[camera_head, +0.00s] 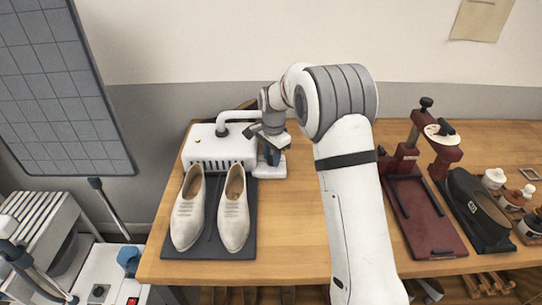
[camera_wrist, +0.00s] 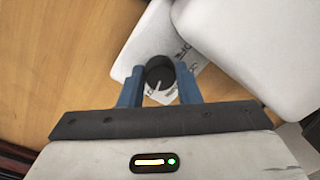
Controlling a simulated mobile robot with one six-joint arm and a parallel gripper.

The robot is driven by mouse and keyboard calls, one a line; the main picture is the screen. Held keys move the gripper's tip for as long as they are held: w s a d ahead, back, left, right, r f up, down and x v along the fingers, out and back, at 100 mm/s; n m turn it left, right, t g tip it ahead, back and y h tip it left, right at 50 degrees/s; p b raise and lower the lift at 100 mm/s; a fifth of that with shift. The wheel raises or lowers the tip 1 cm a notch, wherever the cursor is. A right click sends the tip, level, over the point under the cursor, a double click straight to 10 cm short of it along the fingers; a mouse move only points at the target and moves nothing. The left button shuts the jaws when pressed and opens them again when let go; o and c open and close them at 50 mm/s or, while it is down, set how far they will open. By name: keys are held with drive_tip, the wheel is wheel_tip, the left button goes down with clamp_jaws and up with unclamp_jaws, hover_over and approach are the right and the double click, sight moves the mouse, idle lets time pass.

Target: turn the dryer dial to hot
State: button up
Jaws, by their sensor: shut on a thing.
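The shoe dryer (camera_head: 218,150) is a white box with a curved pipe on top, standing on the wooden table in the head view. Its dial (camera_wrist: 160,74) is a black round knob with a pale pointer line, on a white plate (camera_wrist: 143,46) with partly covered lettering. My gripper (camera_wrist: 159,72) has its two blue fingers closed on either side of the knob, shut on it. The pointer aims toward the lower left in the wrist view. In the head view my gripper (camera_head: 272,155) is at the dryer's right side, and the knob is hidden there.
A pair of cream shoes (camera_head: 235,212) stands on a dark mat (camera_head: 208,250) in front of the dryer. The table between mat and my arm is clear.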

drive_tip(key=shift+r, duration=0.1)
drive_tip(key=o, duration=1)
wheel_tip(320, 180, up, 8)
drive_tip(key=shift+s+d+f, duration=0.1)
drive_tip(key=shift+d+f, duration=0.05)
drive_tip(key=s+d+r+n, duration=0.1)
drive_tip(key=s+d+r, duration=0.2)
drive_tip(key=s, duration=0.2)
drive_tip(key=s+d+r+n+t, duration=0.1)
drive_tip(key=s+d+r+n, duration=0.1)
drive_tip(key=s, duration=0.3)
drive_tip(key=s+d+r+n, duration=0.1)
drive_tip(key=s+d+r, duration=0.2)
drive_tip(key=s, duration=0.2)
drive_tip(key=s+d+f+n, duration=0.1)
drive_tip(key=s+n, duration=0.1)
drive_tip(key=s, duration=0.4)
drive_tip(key=s+d+f+n, duration=0.1)
drive_tip(key=s+d+n, duration=0.1)
drive_tip(key=s, duration=0.5)
drive_tip(key=s+d+f+n+t, duration=0.1)
drive_tip(key=s+d, duration=0.1)
drive_tip(key=s, duration=0.5)
drive_tip(key=shift+s+d+f+n, duration=0.15)
drive_tip(key=shift+s+d+n, duration=0.1)
drive_tip(key=shift+n, duration=0.15)
